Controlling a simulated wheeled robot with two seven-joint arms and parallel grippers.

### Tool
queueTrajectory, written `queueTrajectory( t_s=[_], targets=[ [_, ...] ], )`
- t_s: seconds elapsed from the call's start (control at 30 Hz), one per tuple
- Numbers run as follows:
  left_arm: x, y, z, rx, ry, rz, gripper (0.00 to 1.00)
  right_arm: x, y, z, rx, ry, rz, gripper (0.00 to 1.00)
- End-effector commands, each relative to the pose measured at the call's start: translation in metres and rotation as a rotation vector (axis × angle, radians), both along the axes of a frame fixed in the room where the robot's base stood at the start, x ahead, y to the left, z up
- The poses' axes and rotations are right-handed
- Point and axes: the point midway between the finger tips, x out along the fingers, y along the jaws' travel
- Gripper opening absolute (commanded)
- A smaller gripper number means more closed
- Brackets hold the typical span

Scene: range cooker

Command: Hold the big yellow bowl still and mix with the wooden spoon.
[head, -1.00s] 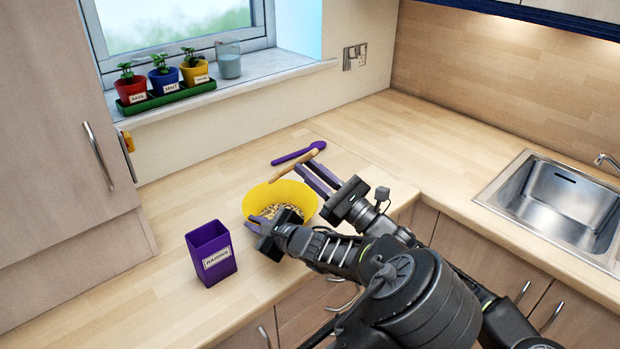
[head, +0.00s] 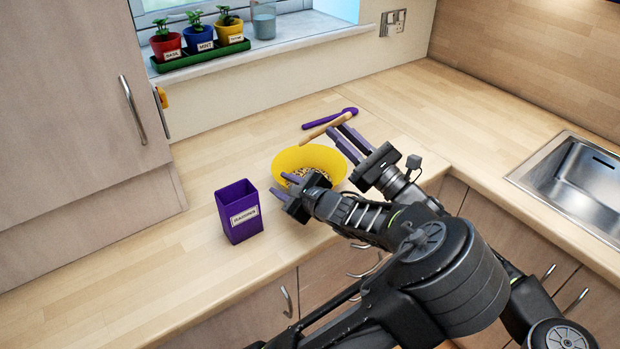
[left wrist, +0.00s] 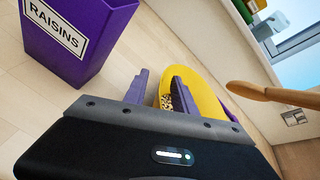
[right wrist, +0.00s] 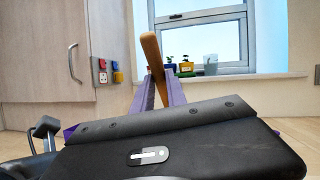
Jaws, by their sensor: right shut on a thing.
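The big yellow bowl (head: 332,157) stands on the worktop with pale, flaky contents in it; it also shows in the left wrist view (left wrist: 207,98). My left gripper (head: 283,192) is at the bowl's near left rim. Its fingers are apart, one outside the wall and one over the inside, with a visible gap. My right gripper (head: 347,142) is shut on the wooden spoon (head: 318,132), above the bowl's far right side. The spoon is tilted and clear of the contents. The right wrist view shows it rising between the fingers (right wrist: 152,58).
A purple raisins box (head: 238,213) stands left of the bowl, close to my left gripper. Potted herbs (head: 198,38) stand on the windowsill. A sink (head: 585,185) is at the right. The worktop at left is clear.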

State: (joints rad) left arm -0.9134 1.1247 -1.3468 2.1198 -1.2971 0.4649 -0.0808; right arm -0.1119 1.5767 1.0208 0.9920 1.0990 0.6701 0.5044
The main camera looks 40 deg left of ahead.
Motion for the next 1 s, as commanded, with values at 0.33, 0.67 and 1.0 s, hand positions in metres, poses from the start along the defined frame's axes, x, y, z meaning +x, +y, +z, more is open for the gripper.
queueTrajectory(
  t_s=[0.33,0.67,1.0],
  targets=[
    [-0.004,-0.020,0.008,-0.001,-0.004,-0.002,0.32,0.000,0.000,0.000,0.000,0.000,0.000,0.00],
    [-0.019,-0.080,0.029,-0.003,-0.003,-0.005,0.32,0.000,0.000,0.000,0.000,0.000,0.000,0.00],
    [-0.028,-0.110,0.040,-0.001,0.000,0.000,0.32,0.000,0.000,0.000,0.000,0.000,0.000,0.00]
  ],
)
